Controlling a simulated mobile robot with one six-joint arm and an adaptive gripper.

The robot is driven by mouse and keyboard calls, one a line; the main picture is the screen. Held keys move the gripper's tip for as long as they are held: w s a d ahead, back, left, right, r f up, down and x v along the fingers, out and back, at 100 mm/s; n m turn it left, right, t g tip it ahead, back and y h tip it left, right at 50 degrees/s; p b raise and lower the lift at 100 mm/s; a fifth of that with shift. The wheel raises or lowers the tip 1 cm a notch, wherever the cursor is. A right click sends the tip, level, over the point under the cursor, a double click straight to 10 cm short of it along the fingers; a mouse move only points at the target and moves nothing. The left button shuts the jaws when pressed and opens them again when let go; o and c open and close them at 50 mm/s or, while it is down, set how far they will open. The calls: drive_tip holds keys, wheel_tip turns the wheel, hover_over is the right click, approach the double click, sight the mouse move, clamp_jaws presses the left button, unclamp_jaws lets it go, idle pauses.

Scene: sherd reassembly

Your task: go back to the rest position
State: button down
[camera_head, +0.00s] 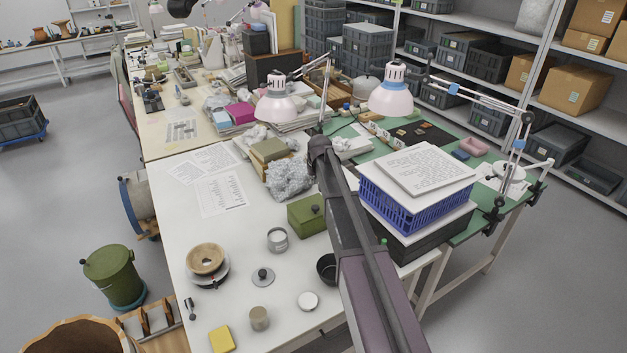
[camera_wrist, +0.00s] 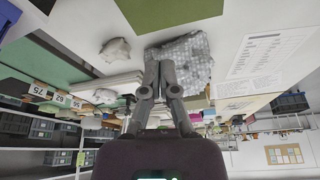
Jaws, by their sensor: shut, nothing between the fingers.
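My gripper (camera_wrist: 163,62) shows in the wrist view with its two fingers together and nothing between them. Its tips lie in front of crumpled grey bubble wrap (camera_wrist: 190,58); I cannot tell whether they touch it. In the head view my arm reaches up from the lower right over the white table (camera_head: 200,250), and its far end hides the gripper. The bubble wrap (camera_head: 288,177) lies just left of the arm's end there. The wrist view is upside down.
A green box (camera_head: 307,216), a black pot (camera_head: 327,268), a tin (camera_head: 277,240) and a tan ring (camera_head: 206,259) stand left of my arm. A blue crate (camera_head: 415,205) with papers stands close on its right. Two lamps (camera_head: 391,97) hang beyond. Printed sheets (camera_head: 220,193) lie at left.

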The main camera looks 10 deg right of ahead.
drive_tip(key=shift+s, duration=0.1)
drive_tip(key=s+a+g, duration=0.1)
drive_tip(key=s+g, duration=0.1)
drive_tip(key=s, duration=1.5)
drive_tip(key=s+a+f+g, duration=0.1)
drive_tip(key=s+a, duration=0.1)
drive_tip(key=s, duration=1.6)
drive_tip(key=shift+s+a+m+g, duration=0.2)
drive_tip(key=shift+a+m+g, duration=0.1)
drive_tip(key=shift+g, duration=0.1)
